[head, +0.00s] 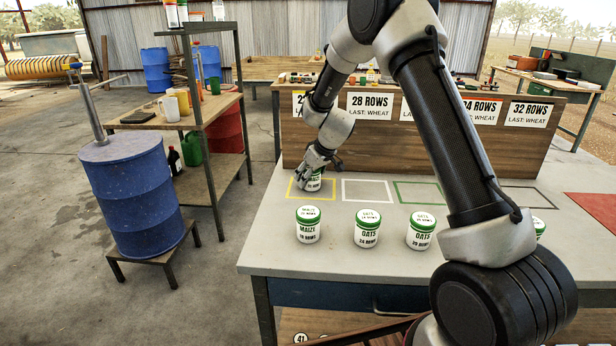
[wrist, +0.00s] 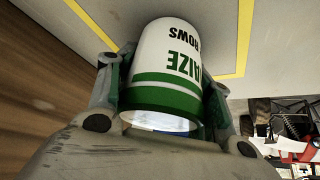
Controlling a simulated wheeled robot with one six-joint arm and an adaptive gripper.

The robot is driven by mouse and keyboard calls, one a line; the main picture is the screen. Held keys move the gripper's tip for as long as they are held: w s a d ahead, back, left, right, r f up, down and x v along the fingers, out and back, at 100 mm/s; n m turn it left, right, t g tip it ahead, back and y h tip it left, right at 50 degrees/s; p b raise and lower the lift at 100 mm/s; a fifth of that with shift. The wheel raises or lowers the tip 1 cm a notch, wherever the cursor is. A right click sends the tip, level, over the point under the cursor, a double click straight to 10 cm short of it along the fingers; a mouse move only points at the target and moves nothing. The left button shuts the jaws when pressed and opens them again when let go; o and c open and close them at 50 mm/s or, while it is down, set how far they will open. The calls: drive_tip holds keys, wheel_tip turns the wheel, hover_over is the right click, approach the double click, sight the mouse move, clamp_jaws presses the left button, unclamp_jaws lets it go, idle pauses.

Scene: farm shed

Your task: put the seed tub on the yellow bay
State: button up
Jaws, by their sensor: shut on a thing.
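My gripper (head: 318,163) is shut on a white seed tub (head: 313,183) with green bands, at the yellow bay (head: 298,199) on the left of the table. In the wrist view, my gripper's fingers (wrist: 165,88) are on either side of the tub (wrist: 165,60), whose label reads MAIZE and ROWS. The tub looks upright, over the inside of the yellow outline (wrist: 243,45). I cannot tell whether its base touches the table. Another maize tub (head: 308,225) stands in front of the yellow bay.
Two oats tubs (head: 367,228) (head: 421,231) stand to the right in the front row; another tub (head: 538,227) is partly hidden by my arm. White (head: 368,201) and green (head: 419,202) outlined bays lie empty. A wooden board (head: 430,155) with row signs stands behind the bays.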

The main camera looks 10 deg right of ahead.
drive_tip(key=shift+f, duration=0.1)
drive_tip(key=o, duration=1.2)
drive_tip(key=shift+c, duration=0.2)
drive_tip(key=s+d+r+m, duration=0.1)
drive_tip(key=s+d+r, duration=0.2)
drive_tip(key=s+r, duration=0.45)
drive_tip(key=s+d+r, duration=0.3)
drive_tip(key=s+r, duration=0.2)
drive_tip(key=r, duration=0.6)
drive_tip(key=s+d+r+m+h, duration=0.1)
drive_tip(key=s+d, duration=0.4)
drive_tip(key=s, duration=1.1)
drive_tip(key=s+d+r+m+g+h, duration=0.1)
drive_tip(key=s+d+r+m, duration=0.3)
drive_tip(key=s, duration=1.2)
drive_tip(key=shift+s+d+r+h, duration=0.25)
drive_tip(key=shift+d+r+h, duration=0.05)
drive_tip(key=shift+d+h, duration=0.2)
